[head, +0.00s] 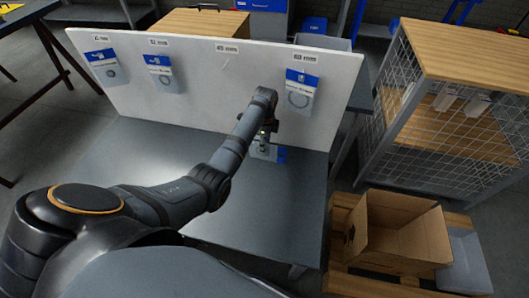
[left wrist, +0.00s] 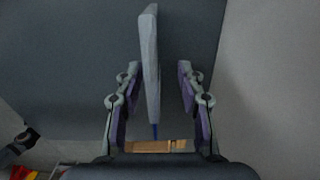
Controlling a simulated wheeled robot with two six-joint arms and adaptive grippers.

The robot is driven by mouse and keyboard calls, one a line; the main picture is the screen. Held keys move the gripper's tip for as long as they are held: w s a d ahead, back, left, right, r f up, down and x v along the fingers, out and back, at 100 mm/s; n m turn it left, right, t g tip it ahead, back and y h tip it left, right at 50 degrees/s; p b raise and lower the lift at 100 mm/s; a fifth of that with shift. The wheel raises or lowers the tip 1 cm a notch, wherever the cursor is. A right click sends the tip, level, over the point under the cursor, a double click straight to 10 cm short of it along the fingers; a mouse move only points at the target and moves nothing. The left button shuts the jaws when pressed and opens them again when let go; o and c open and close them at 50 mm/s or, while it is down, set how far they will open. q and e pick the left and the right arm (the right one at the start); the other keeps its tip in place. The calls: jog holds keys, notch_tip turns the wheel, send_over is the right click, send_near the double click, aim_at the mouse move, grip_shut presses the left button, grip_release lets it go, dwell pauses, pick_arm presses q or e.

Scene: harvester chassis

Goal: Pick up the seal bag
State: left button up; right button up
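A seal bag with a white body and blue label (head: 282,155) is at the foot of the white display board, partly hidden behind my left gripper (head: 264,143). In the left wrist view the bag (left wrist: 150,70) appears edge-on as a thin pale slab between the fingers of my left gripper (left wrist: 158,92). The fingers stand apart, with a gap on each side of the bag. I cannot tell whether the bag rests on the table. Other seal bags hang on the board: two at the left (head: 104,65) (head: 160,73) and one at the right (head: 300,92). My right gripper is not in view.
The white board (head: 200,50) stands along the back of the grey table (head: 275,200). The board has a bare spot under its third tag. An open cardboard box (head: 400,240) is on a pallet at the right, near a wire-mesh shelf (head: 430,130). The table's right front is clear.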

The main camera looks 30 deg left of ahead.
aim_at(264, 159)
pick_arm(q)
jog(key=shift+s+f, duration=0.15)
jog(key=shift+f, duration=0.1)
jog(key=f, duration=0.4)
jog(key=shift+s, duration=0.25)
jog(key=shift+f+b, duration=0.3)
jog(key=shift+f, duration=0.05)
jog(key=shift+c, duration=0.6)
grip_shut()
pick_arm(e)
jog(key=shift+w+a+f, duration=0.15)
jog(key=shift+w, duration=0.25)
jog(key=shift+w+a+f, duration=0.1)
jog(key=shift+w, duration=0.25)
